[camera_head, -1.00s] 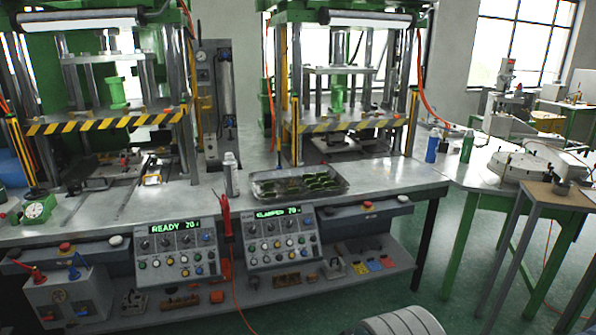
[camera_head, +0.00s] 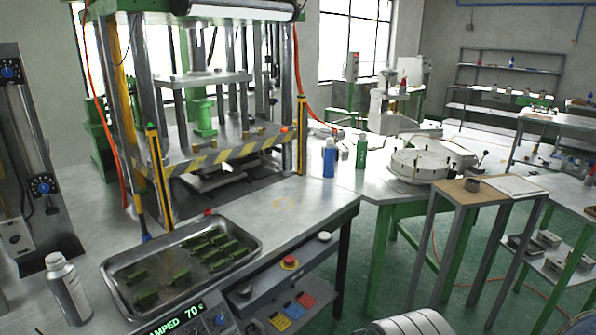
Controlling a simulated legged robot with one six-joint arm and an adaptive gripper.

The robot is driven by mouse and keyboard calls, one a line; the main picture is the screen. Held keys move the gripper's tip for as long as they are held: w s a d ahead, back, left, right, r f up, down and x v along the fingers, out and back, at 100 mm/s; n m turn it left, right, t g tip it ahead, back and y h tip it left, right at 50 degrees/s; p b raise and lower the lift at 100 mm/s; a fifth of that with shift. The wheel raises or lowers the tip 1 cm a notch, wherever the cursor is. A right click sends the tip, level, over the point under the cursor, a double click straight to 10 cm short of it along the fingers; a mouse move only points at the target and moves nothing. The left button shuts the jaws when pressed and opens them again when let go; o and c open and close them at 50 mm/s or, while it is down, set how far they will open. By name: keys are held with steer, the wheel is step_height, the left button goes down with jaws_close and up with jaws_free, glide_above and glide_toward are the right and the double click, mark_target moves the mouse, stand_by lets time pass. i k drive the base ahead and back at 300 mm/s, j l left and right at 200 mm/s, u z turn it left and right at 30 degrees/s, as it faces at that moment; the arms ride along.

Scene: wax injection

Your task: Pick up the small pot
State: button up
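A small grey round pot (camera_head: 471,184) stands upright on the brown wooden top of a tall narrow stand (camera_head: 450,191), right of centre. A sheet of pale paper or a clipboard (camera_head: 515,187) lies beside it to the right. Nothing touches the pot from above. My gripper is not in view. A ribbed pale cylinder at the bottom edge stays at the same spot in both frames and seems part of my own body.
A round white turntable (camera_head: 418,165) stands behind the stand. A blue bottle (camera_head: 329,160) and a green bottle (camera_head: 361,150) are near it. Green floor (camera_head: 395,285) is open in front.

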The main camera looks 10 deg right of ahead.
mark_target(471, 184)
steer(key=i+l+z, duration=0.2)
steer(key=z, duration=0.2)
steer(key=i+z, duration=1.4)
steer(key=i, duration=0.8)
steer(key=i+u, duration=0.25)
steer(key=u, duration=0.15)
steer(key=i+l+u, duration=0.2)
steer(key=u, duration=0.2)
steer(key=i+l+u, duration=0.1)
steer(key=u, duration=0.3)
steer(key=i+l+u, duration=0.1)
steer(key=u, duration=0.25)
